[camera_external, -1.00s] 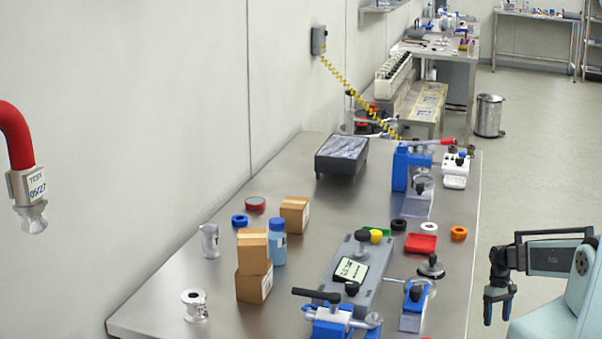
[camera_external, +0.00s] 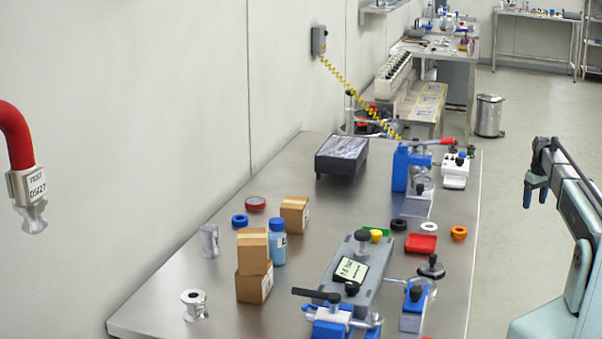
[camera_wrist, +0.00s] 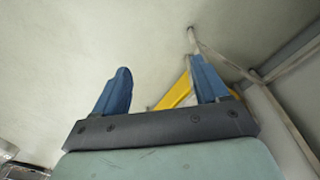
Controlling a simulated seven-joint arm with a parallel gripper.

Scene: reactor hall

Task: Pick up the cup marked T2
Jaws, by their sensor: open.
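I cannot read a T2 mark on anything in these frames. Two small metallic pieces stand on the near left of the steel table. One is a slim silver cylinder (camera_external: 209,241). The other is a shiny flanged piece with a round top opening (camera_external: 195,306). I cannot tell if either is the marked cup. My gripper (camera_external: 535,197) is at the right, beyond the table's right edge, fingers pointing down and far from both pieces. In the wrist view its two blue fingers (camera_wrist: 158,75) are spread apart with nothing between them.
On the steel table (camera_external: 160,292) are stacked cardboard boxes (camera_external: 254,268), a blue bottle (camera_external: 278,243), a grey device with a display (camera_external: 352,270), a blue press (camera_external: 400,170), a black tray (camera_external: 341,156) and a red tray (camera_external: 421,243). A bin (camera_external: 489,116) stands behind on the floor.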

